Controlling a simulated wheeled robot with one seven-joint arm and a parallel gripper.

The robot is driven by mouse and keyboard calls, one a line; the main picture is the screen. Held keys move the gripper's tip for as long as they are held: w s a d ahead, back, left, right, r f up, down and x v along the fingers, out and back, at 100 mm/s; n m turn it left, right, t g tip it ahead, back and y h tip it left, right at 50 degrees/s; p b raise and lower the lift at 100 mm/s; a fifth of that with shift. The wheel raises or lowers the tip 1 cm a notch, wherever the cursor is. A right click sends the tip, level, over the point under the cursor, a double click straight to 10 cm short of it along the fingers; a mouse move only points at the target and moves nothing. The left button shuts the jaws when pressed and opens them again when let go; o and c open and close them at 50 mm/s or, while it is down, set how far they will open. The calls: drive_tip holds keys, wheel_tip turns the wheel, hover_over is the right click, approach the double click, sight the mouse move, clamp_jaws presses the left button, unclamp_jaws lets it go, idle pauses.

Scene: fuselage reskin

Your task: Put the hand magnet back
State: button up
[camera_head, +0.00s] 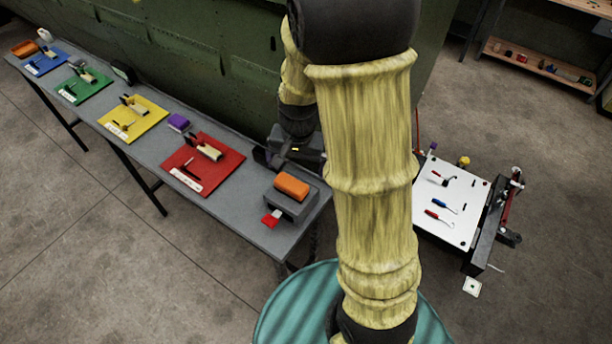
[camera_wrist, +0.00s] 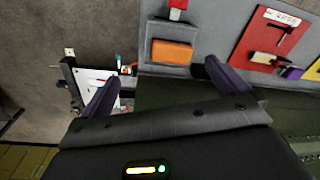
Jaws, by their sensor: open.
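No item is clearly recognisable as the hand magnet. One candidate is an orange block (camera_head: 292,186) on a grey box (camera_head: 291,203) at the near end of the long grey table; the block also shows in the wrist view (camera_wrist: 171,51). Another is a small red piece with a white part (camera_head: 271,218) in front of the box; it also shows at the wrist view's top edge (camera_wrist: 177,12). My gripper (camera_wrist: 161,72) is open, with nothing visible between its dark fingers. In the head view it is beside the table's back edge, near the orange block, partly hidden by my arm.
The green fuselage (camera_head: 205,55) stands close behind. A white tool board (camera_head: 462,195) is at right. Open floor lies in front.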

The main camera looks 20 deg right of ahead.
drive_tip(key=s+r+n+t, duration=0.1)
drive_tip(key=s+r+n, duration=0.3)
drive_tip(key=s+n, duration=0.2)
drive_tip(key=shift+s+t, duration=0.3)
drive_tip(key=shift+s, duration=0.85)
